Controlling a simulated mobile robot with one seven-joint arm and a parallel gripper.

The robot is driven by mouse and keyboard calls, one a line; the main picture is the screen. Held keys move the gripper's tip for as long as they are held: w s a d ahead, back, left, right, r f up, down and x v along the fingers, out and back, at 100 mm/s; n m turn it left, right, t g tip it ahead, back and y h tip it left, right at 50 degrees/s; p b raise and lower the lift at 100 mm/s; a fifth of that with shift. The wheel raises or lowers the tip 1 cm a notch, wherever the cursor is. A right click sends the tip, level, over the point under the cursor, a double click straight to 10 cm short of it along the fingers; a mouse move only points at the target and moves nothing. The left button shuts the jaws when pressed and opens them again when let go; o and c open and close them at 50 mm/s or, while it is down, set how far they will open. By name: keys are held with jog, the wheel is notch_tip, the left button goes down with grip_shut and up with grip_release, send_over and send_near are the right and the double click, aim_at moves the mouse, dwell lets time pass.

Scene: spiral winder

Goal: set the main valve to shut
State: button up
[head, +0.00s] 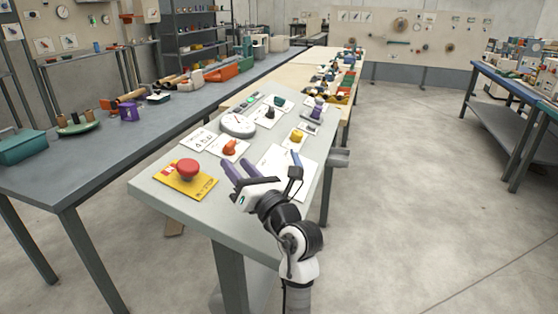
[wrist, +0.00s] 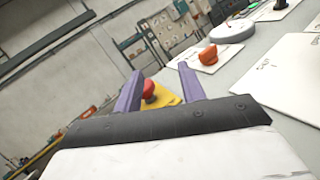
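Several controls sit on white cards on the grey-topped bench (head: 150,188); the card print is too small to read, so I cannot tell which is the main valve. An orange-red knob (head: 230,147) is on a card near the middle; it also shows in the wrist view (wrist: 208,55). A yellow knob (head: 297,135) stands farther right, and a dark knob (head: 269,112) farther back. My gripper (head: 237,167) is open and empty above the bench, in front of the orange-red knob, its purple fingers (wrist: 160,72) apart. It touches no control that I can see.
A red mushroom button (head: 187,168) on a yellow plate (head: 206,187) is left of my gripper. A round white gauge (head: 238,124) lies behind the orange-red knob. A grey bench (head: 60,175) with loose items runs along the left; open floor (head: 430,210) lies right.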

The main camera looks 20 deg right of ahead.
aim_at(297, 158)
jog(key=d+f+m+g+h, duration=0.1)
jog(key=d+f+h, duration=0.2)
jog(key=d, duration=0.3)
jog(key=s+d+f+m+h, duration=0.1)
jog(key=d+f+m+h, duration=0.15)
jog(key=d, duration=0.25)
jog(key=d+f+g+h, duration=0.1)
jog(key=d+f+h, duration=0.1)
jog(key=d+h, duration=0.3)
jog(key=shift+y, duration=0.65)
jog(key=w, duration=0.4)
jog(key=w+d+p, duration=0.1)
jog(key=w, duration=0.4)
jog(key=w+d+p, duration=0.1)
jog(key=w, duration=0.3)
jog(key=shift+w, duration=0.3)
jog(key=shift+c, duration=0.3)
jog(key=shift+f, duration=0.1)
grip_shut()
